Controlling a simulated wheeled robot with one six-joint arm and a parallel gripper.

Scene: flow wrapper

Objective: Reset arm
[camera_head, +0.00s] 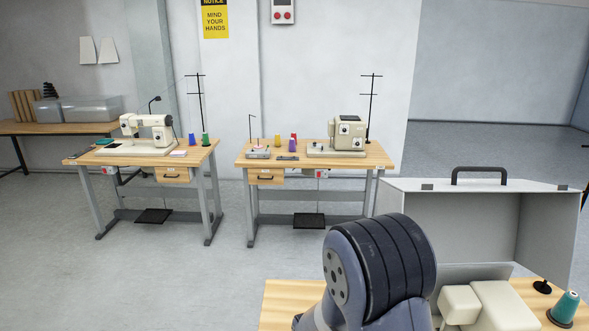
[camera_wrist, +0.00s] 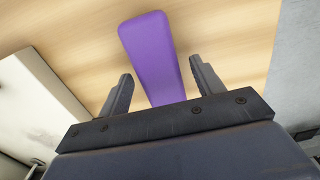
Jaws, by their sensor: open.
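My gripper (camera_wrist: 161,88) is open in the wrist view, its two dark fingers apart. A purple flat, bar-shaped object (camera_wrist: 152,50) lies on a light wooden surface (camera_wrist: 225,40) ahead of the fingers. Its near end shows between the fingers, and I cannot tell whether they touch it. In the head view my dark arm joint (camera_head: 385,268) stands at the lower middle, and the gripper itself is not visible there.
A near wooden table (camera_head: 285,300) holds a grey case with a handle (camera_head: 480,185), a cream machine (camera_head: 500,305) and a teal thread cone (camera_head: 566,307). Two sewing tables (camera_head: 180,155) (camera_head: 375,156) stand farther back. Open floor (camera_head: 180,285) lies between.

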